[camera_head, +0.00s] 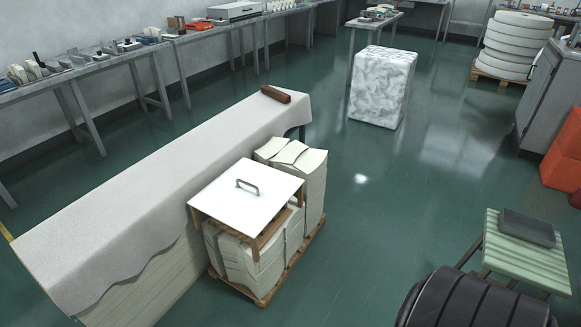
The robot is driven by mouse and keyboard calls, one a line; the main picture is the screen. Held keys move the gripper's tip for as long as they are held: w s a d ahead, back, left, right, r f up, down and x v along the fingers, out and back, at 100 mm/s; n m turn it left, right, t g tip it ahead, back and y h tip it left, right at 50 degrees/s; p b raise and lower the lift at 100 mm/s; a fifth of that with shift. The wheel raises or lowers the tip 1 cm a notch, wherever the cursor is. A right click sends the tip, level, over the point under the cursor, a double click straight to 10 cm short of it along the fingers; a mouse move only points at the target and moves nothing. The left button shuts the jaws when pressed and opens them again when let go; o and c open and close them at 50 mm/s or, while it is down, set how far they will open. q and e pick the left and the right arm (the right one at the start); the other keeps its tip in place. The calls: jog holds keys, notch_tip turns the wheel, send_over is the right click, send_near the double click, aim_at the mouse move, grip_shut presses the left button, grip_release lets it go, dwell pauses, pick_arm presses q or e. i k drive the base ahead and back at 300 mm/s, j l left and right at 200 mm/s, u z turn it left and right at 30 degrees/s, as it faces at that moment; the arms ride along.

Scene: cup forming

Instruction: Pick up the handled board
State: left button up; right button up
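The handled board (247,205) is a flat white square panel with a grey metal handle (248,187) standing up near its middle. It lies level on top of several stacks of cream paper blanks (297,222) and on brown wooden pieces under its edge. The stacks stand on a wooden pallet (282,276). Neither of my grippers shows in the head view. Nothing touches the handle.
A long cloth-covered table (165,195) stands left of the stacks, with a brown block (275,94) at its far end. A white marbled block (382,87) stands farther back. A green slatted stool (526,262) is at the right. Green floor (375,215) is free right of the pallet.

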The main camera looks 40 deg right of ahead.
aim_at(247, 196)
jog(key=z, duration=1.1)
